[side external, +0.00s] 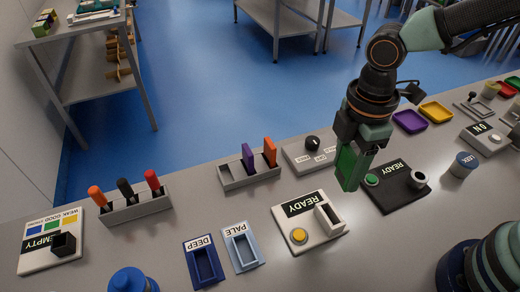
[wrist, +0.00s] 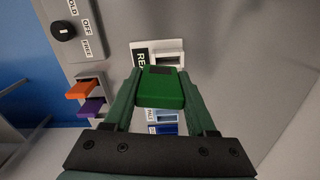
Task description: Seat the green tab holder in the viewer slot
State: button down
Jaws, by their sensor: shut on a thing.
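The green tab holder (side external: 348,168) is held upright between the fingers of my gripper (side external: 357,152), above the table. In the wrist view, the green holder (wrist: 161,88) sits between the two green fingers (wrist: 163,101), which are shut on it. The white viewer (side external: 308,222) has a READY display, a yellow button and a raised slot (side external: 328,216) on its right side. The holder is above and to the right of this slot in the side view, apart from it. In the wrist view, the viewer (wrist: 140,57) is partly hidden behind the holder.
A grey rack (side external: 232,182) holds a purple holder (side external: 247,157) and an orange holder (side external: 269,151). A dial box (side external: 297,157) stands behind the viewer, and a black READY box (side external: 402,192) to its right. Trays marked DEEP (side external: 202,243) and PALE (side external: 238,228) lie left of the viewer.

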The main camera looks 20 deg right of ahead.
aim_at(350, 164)
jog(key=shift+s+a+f+n, duration=0.3)
jog(key=shift+s+a+n, duration=0.55)
jog(key=shift+n, duration=0.15)
jog(key=shift+w, duration=0.1)
jog(key=shift+f, duration=2.9)
jog(key=shift+f, duration=1.35)
jog(key=shift+c, duration=0.6)
grip_release()
notch_tip(350, 164, up, 12)
jog(key=shift+r, duration=0.1)
